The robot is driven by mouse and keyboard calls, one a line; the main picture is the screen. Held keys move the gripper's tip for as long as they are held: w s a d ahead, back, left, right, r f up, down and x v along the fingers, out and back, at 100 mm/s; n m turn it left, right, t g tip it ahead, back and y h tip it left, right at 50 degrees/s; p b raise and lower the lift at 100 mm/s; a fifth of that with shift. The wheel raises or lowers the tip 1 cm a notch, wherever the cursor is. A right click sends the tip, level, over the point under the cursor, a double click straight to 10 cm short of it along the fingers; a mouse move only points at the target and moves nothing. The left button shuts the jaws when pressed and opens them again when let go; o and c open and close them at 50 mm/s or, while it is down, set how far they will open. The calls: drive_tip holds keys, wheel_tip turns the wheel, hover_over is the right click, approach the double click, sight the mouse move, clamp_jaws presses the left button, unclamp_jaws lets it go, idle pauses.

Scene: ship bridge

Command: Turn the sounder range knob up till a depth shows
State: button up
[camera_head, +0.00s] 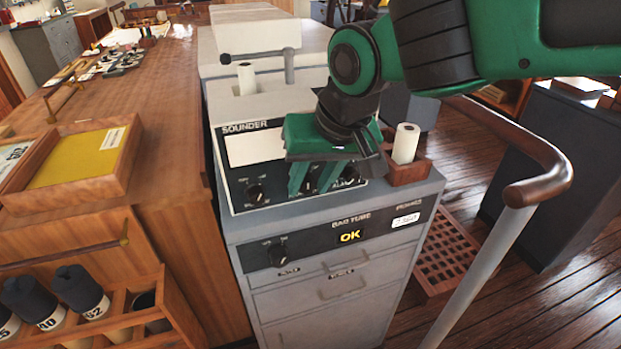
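The sounder (222,160) is a grey cabinet with a dark panel marked SOUNDER. Its pale display window (255,148) shows no figures in the part I can see; my gripper hides its right part. A round black knob with a pointer (254,192) sits at the panel's left. Another knob (349,173) shows at the right, next to my gripper. My green gripper (314,181) points down at the panel, its two fingers a little apart around its middle. They cover most of what is between them, and I cannot tell whether they touch a knob.
Below is a strip with a knob (278,254) and a yellow OK display (350,236). A paper roll (405,143) stands in a wooden holder at right. A curved handrail (535,185) rises at right. A wooden counter (165,120) is at left.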

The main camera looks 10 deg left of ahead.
clamp_jaws()
drive_tip(key=shift+d, duration=0.1)
drive_tip(key=shift+w+d+g+y, duration=0.2)
drive_tip(key=shift+g+y, duration=0.1)
drive_tip(key=shift+y, duration=0.3)
drive_tip(key=y, duration=0.1)
drive_tip(key=g, duration=0.1)
drive_tip(key=m+y, duration=0.1)
drive_tip(key=shift+w+d+f+y, duration=0.2)
drive_tip(key=shift+d+f+y, duration=0.05)
drive_tip(key=shift+y, duration=0.05)
drive_tip(key=shift+d+f+m+g+y, duration=0.2)
drive_tip(key=shift+g+y, duration=0.3)
drive_tip(key=shift+y, duration=0.45)
drive_tip(key=shift+f+m+g+y, duration=0.1)
drive_tip(key=shift+m+g+y, duration=0.3)
drive_tip(key=shift+y, duration=0.55)
drive_tip(key=shift+o, duration=1.7)
unclamp_jaws()
drive_tip(key=shift+r, duration=0.1)
